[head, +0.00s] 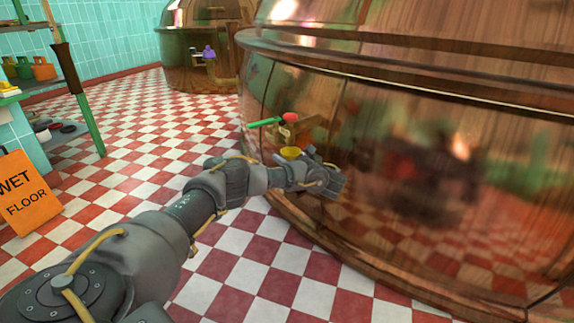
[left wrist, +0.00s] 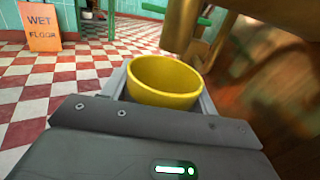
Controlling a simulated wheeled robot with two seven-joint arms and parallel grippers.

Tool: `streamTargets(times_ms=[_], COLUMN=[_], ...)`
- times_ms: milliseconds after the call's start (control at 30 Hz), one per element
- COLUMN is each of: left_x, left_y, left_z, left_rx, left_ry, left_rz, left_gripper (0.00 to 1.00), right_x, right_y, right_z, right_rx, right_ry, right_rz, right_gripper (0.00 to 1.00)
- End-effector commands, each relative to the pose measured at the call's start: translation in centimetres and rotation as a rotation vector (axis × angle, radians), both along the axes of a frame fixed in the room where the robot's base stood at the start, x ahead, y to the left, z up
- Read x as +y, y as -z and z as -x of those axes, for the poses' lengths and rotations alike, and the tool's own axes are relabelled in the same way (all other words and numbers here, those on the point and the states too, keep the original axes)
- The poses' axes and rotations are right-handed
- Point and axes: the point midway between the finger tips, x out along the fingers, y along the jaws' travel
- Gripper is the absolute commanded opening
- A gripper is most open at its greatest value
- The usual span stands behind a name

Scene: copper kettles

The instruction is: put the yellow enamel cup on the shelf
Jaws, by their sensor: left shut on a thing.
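The yellow enamel cup (head: 291,152) is small and upright beside the big copper kettle. My left gripper (head: 308,170) is shut on it. In the left wrist view the cup (left wrist: 165,84) sits between the jaws with its open rim up, and its inside looks empty. A copper spout (left wrist: 186,28) hangs close behind the cup there; I cannot tell whether they touch. A shelf unit (head: 22,98) with several cans stands at the far left of the head view; I cannot tell whether it is the task's shelf. My right gripper is not in view.
The copper kettle (head: 420,190) fills the right side. A green lever with a red knob (head: 289,117) juts out above the cup. An orange wet-floor sign (head: 27,193) and a leaning green-and-brown pole (head: 80,95) stand left. The checkered floor between is clear.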

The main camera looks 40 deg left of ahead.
Motion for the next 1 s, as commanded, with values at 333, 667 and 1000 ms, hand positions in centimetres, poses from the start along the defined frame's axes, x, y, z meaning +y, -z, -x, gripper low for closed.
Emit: streamTargets(times_ms=[333, 667, 1000], left_x=[0.5, 0.5, 0.5], left_y=[1.5, 1.8, 1.7], left_z=[-0.1, -0.1, -0.1], left_rx=[-0.001, -0.001, -0.001], left_ry=[0.001, 0.000, 0.000], left_rz=[0.001, 0.001, 0.001], left_gripper=[0.31, 0.76, 0.81], right_x=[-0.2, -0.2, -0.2], right_y=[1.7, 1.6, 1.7], right_z=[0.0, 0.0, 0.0], right_rx=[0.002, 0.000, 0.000], right_ry=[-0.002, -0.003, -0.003], right_rz=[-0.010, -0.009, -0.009], right_gripper=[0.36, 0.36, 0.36])
